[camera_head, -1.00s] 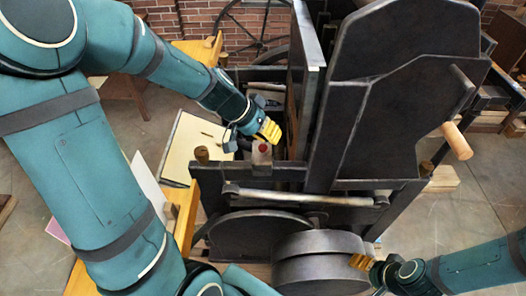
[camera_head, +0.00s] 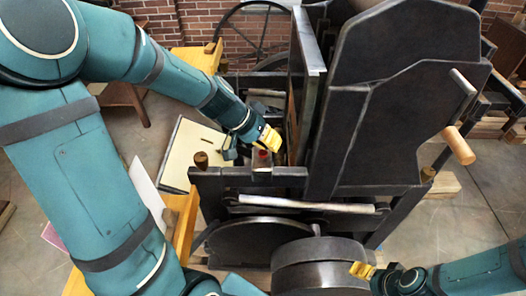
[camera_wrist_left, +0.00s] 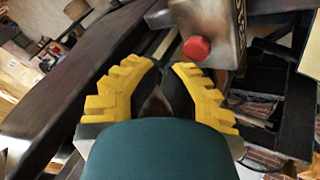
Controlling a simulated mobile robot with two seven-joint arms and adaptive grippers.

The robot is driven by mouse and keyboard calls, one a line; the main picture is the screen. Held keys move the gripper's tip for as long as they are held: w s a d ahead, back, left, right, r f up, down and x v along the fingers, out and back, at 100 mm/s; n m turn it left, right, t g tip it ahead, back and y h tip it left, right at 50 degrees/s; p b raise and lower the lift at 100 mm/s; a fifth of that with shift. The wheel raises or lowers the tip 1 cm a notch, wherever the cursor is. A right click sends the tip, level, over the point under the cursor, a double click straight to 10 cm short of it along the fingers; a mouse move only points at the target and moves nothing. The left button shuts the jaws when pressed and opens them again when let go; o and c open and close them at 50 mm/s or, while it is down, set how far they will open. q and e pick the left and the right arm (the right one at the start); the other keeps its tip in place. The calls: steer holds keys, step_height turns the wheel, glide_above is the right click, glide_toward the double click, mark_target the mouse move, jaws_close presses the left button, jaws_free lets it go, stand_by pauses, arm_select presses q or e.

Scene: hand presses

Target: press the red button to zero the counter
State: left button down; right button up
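The red button (camera_head: 263,153) sits on a small grey metal counter box (camera_head: 262,163) on the dark press frame. In the left wrist view the red button (camera_wrist_left: 197,48) sticks out of the box's face (camera_wrist_left: 215,20), just beyond and right of the fingertips. My left gripper (camera_head: 268,139) has yellow-backed fingers; they look shut and empty, close to the button in the head view. The wrist view shows the fingertips (camera_wrist_left: 167,66) apart from it. The counter's digits cannot be read. My right gripper (camera_head: 361,270) is at the lower right, its finger gap unclear.
The large dark press (camera_head: 390,110) fills the centre and right, with a wooden-handled lever (camera_head: 457,146). A metal bar (camera_head: 305,204) crosses its front. A wooden bench (camera_head: 187,225) and a pale board (camera_head: 190,155) stand at the left.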

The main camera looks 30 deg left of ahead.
stand_by(0.7)
arm_select(q)
steer(key=shift+f+b, duration=0.45)
steer(key=shift+b, duration=0.2)
arm_select(e)
steer(key=shift+f, duration=0.7)
arm_select(q)
steer(key=shift+f+b, duration=0.6)
steer(key=shift+b, duration=0.2)
arm_select(e)
steer(key=shift+f, duration=0.75)
arm_select(q)
steer(key=shift+r+p, duration=0.6)
steer(key=shift+r, duration=0.25)
arm_select(e)
steer(key=shift+r, duration=0.55)
arm_select(q)
steer(key=shift+r, duration=0.15)
arm_select(e)
steer(key=shift+r+p, duration=1.75)
steer(key=shift+r, duration=0.05)
arm_select(q)
step_height(320, 180, up, 5)
